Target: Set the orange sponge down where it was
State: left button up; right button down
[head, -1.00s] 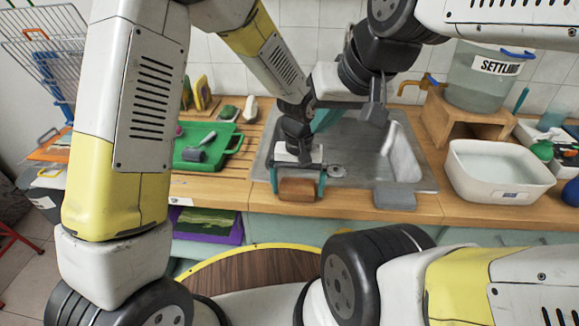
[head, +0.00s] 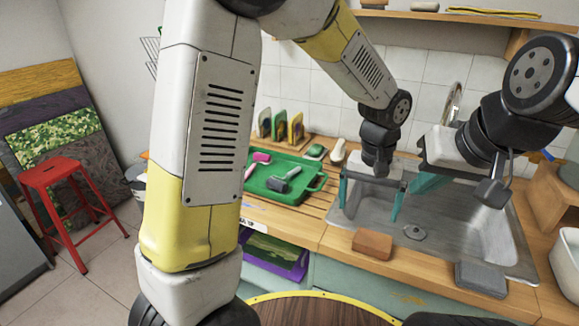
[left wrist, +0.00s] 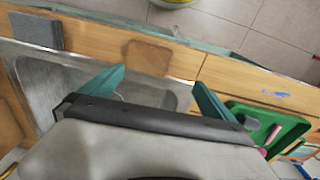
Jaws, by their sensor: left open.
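The orange-brown sponge (head: 372,244) lies flat on the wooden counter, at the front edge of the sink. It also shows in the left wrist view (left wrist: 148,57), ahead of the fingers. My left gripper (head: 370,199) is open and empty over the near left part of the sink, behind the sponge and apart from it. Its two teal fingers are spread wide in the left wrist view (left wrist: 162,84). My right gripper (head: 430,182) is above the sink, to the right of the left one; a teal finger shows, but its opening is unclear.
The metal sink (head: 470,220) has a round drain strainer (head: 413,232) at its near side. A grey block (head: 481,279) lies on the counter edge to the right. A green tray (head: 305,190) with a grey-headed tool is at left. A red stool (head: 60,175) stands on the floor.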

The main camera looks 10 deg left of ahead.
pick_arm(q)
jog(key=s+a+r+n+t+h, duration=0.1)
jog(key=s+a+r+t, duration=0.2)
jog(key=a+r, duration=0.95)
jog(key=s+a+r+n+t, duration=0.1)
jog(key=s+a+r+t, duration=0.1)
jog(key=s+a, duration=0.6)
jog(key=shift+s+a+r+t+h, duration=0.25)
jog(key=shift+s+a+t+h, duration=0.15)
jog(key=shift+a, duration=0.6)
